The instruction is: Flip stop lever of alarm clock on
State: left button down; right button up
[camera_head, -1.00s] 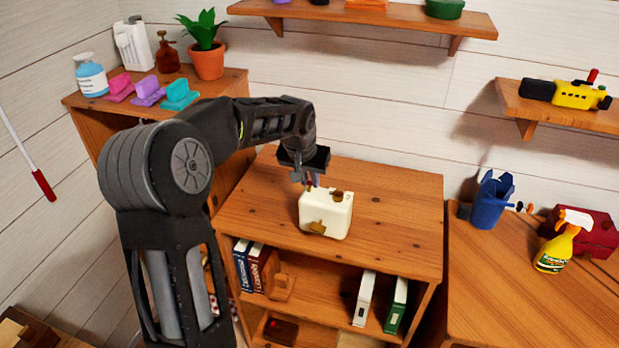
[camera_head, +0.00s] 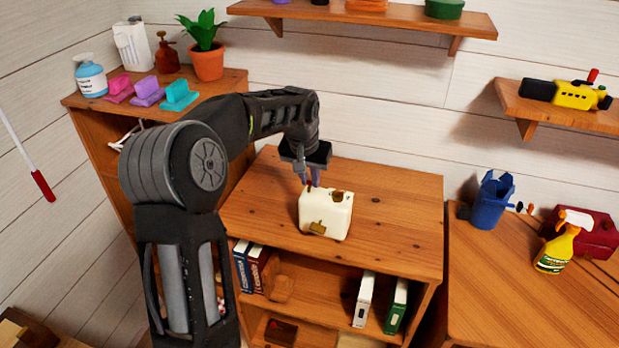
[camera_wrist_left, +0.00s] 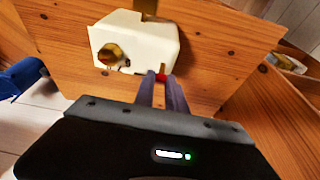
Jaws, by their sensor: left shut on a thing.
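The alarm clock (camera_head: 328,221) is a cream, box-shaped body standing on the wooden cabinet top. It has a brass part (camera_head: 317,228) on its front and a brass knob on top. My left gripper (camera_head: 312,184) points down at the clock's top left edge. The left wrist view shows the cream clock body (camera_wrist_left: 142,48), a brass knob (camera_wrist_left: 110,53) and a small red stop lever (camera_wrist_left: 161,70) at the fingertips. The fingers (camera_wrist_left: 161,78) are close together on the lever and partly hide it. My right gripper is not in view.
The cabinet top (camera_head: 390,205) around the clock is clear. Binders stand on the shelf below. A blue watering can (camera_head: 491,202) and a spray bottle (camera_head: 557,243) stand on the right table. Wall shelves (camera_head: 370,18) hang above, and a potted plant (camera_head: 207,62) stands at the left.

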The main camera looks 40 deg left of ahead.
aim_at(308, 195)
pick_arm(q)
jog(key=c, duration=1.4)
grip_release()
jog(key=shift+o, duration=0.2)
jog(key=b+v, duration=0.1)
jog(key=v, duration=0.6)
jog(key=shift+r+b, duration=0.4)
jog(key=shift+s, duration=0.15)
